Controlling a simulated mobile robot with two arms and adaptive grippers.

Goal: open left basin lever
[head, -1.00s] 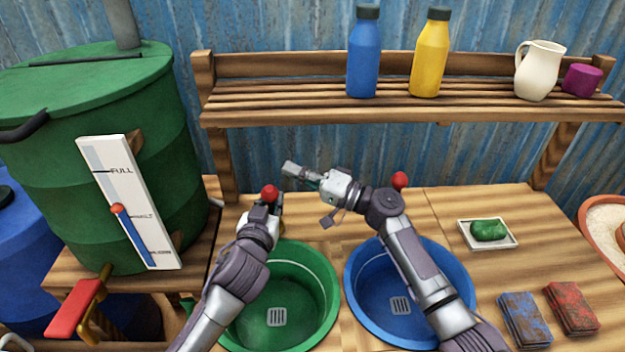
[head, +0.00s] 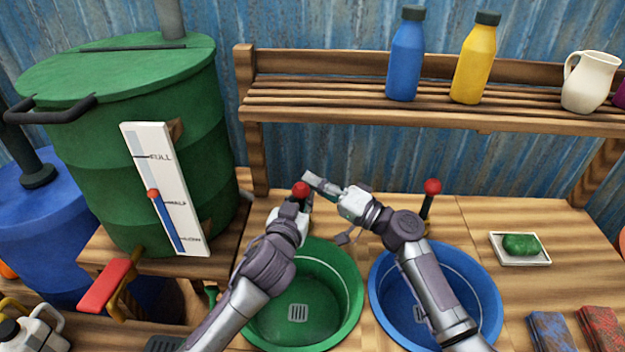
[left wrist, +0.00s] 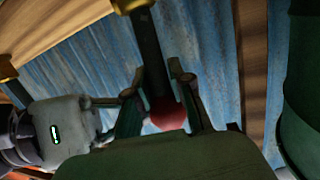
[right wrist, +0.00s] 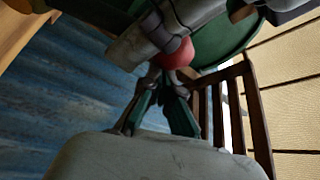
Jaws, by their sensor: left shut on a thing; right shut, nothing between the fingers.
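The left basin lever's red knob (head: 301,189) stands behind the green basin (head: 352,318). My left gripper (head: 297,203) is shut on the lever just below that knob. In the left wrist view the knob (left wrist: 168,113) sits between the fingers, on a dark stem. My right gripper (head: 309,181) is shut and empty, close beside the knob. In the right wrist view its closed fingertips (right wrist: 158,76) are just below the knob (right wrist: 175,53); whether they touch cannot be told. The right lever's knob (head: 432,186) stands upright behind the blue basin (head: 490,290).
A green barrel (head: 90,150) with a level gauge (head: 150,185) and a red-handled tap (head: 105,286) stands at left. A shelf (head: 330,112) with bottles runs behind.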

